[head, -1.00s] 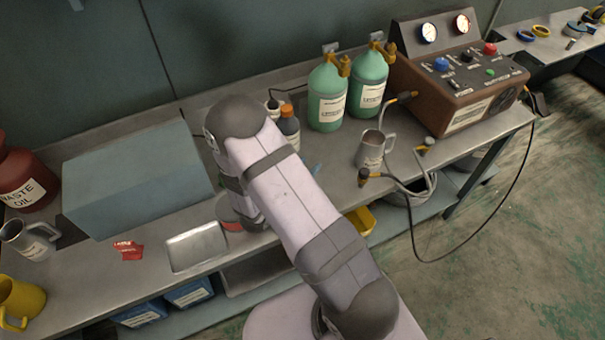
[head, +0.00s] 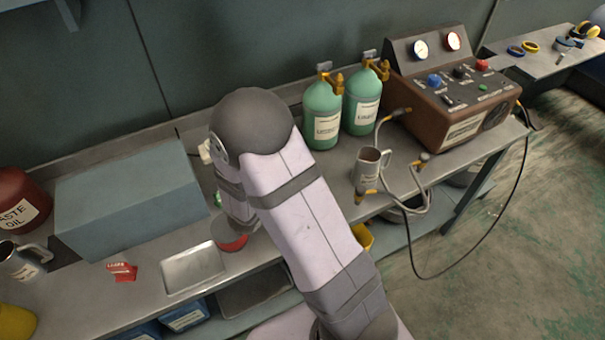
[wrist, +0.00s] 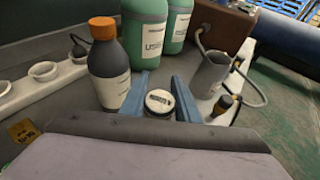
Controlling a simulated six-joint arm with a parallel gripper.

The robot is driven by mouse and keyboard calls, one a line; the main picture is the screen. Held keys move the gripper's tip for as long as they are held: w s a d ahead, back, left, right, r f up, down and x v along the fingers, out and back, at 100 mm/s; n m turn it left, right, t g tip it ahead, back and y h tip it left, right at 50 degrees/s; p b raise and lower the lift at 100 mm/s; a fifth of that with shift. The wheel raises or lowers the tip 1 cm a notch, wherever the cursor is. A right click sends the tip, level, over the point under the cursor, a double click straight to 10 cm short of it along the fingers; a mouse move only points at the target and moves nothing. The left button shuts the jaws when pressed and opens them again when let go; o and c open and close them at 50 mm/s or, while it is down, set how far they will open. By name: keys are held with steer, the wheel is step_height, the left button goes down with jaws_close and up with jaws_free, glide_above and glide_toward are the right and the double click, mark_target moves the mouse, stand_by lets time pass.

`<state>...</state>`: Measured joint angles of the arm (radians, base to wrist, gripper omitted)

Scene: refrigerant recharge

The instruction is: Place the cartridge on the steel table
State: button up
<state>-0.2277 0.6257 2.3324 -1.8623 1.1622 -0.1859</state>
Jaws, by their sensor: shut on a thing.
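In the wrist view, my gripper (wrist: 160,98) has its two blue fingers on either side of a small cylinder with a white and dark round top, which I take to be the cartridge (wrist: 160,101). The fingers are shut on it. Its lower part is hidden behind my wrist. In the head view, my arm hides the gripper and the cartridge. The steel table (head: 75,290) runs along the wall. I cannot tell whether the cartridge touches the table.
A dark bottle with an orange cap (wrist: 108,62) stands left of the fingers. Green cylinders (head: 323,112), a metal mug (head: 368,168) with hoses beside it, and a brown gauge unit (head: 455,105) stand right. A blue-grey box (head: 130,200) and a metal tray (head: 192,267) lie left.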

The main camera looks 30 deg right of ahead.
steer(key=shift+r, duration=0.75)
steer(key=shift+r, duration=0.1)
